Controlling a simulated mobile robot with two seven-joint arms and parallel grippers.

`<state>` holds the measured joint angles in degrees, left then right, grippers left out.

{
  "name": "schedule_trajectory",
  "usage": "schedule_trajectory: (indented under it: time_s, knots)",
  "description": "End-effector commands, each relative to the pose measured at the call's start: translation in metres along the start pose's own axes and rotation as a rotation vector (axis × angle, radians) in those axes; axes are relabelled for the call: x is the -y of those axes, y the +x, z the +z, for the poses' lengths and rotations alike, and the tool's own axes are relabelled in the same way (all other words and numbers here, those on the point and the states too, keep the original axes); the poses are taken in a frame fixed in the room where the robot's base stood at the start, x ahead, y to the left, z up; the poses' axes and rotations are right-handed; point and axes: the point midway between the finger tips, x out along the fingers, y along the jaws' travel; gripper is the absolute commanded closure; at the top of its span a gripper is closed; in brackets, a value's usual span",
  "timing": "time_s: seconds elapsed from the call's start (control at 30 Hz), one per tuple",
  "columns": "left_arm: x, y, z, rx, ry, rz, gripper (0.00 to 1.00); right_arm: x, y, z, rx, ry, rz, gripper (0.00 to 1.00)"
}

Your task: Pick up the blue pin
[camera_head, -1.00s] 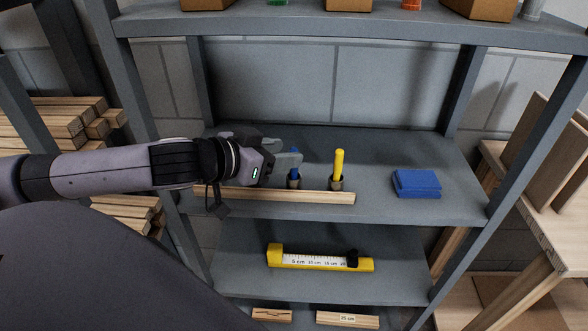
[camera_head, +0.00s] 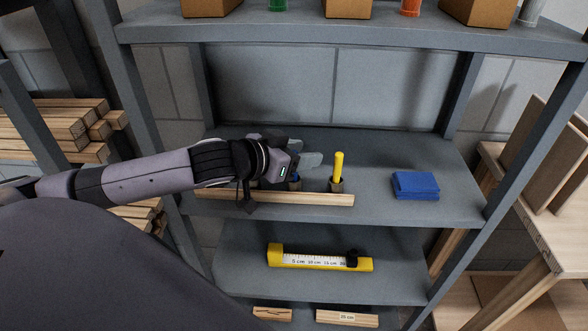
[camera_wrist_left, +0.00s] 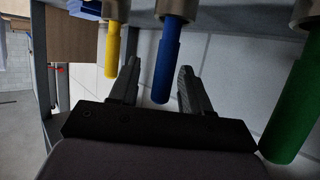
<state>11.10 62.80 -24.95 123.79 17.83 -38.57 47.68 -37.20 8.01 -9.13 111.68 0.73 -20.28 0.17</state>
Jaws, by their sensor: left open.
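The blue pin (camera_head: 296,177) stands upright in a small round holder on the middle shelf, mostly hidden by my left gripper in the head view. In the left wrist view, which looks upside down, the blue pin (camera_wrist_left: 165,60) shows between the two fingers, with space on both sides. My left gripper (camera_head: 311,160) is open; its fingers also show in the left wrist view (camera_wrist_left: 159,68). My right gripper is not in view.
A yellow pin (camera_head: 338,167) stands close to the right of the blue one. A green pin (camera_wrist_left: 295,105) stands on the other side. A wooden batten (camera_head: 310,198) lies in front. The upper shelf (camera_head: 300,37) is overhead.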

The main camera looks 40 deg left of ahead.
Motion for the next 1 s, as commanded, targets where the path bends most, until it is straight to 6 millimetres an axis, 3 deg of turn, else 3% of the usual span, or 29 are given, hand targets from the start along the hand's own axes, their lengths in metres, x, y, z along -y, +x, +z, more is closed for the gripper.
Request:
schedule_trajectory:
  time_s: [0.2, 0.23, 0.37, 0.73, 1.0]
  knots:
    - [0.0, 0.001, 0.0, 0.0, 0.0, 0.0, 0.52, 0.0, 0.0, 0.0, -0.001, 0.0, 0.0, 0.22]
    - [0.0, 0.001, 0.0, 0.0, 0.0, 0.0, 0.59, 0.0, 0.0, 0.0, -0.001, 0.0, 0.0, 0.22]
    - [0.0, 0.0, 0.0, 0.0, 0.0, 0.0, 1.0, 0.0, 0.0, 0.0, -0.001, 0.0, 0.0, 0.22]
    - [0.0, -0.002, -0.006, -0.003, 0.001, -0.001, 1.0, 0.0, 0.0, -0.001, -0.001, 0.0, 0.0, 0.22]
    - [0.0, -0.021, -0.053, -0.007, 0.003, -0.001, 1.0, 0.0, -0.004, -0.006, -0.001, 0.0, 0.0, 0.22]
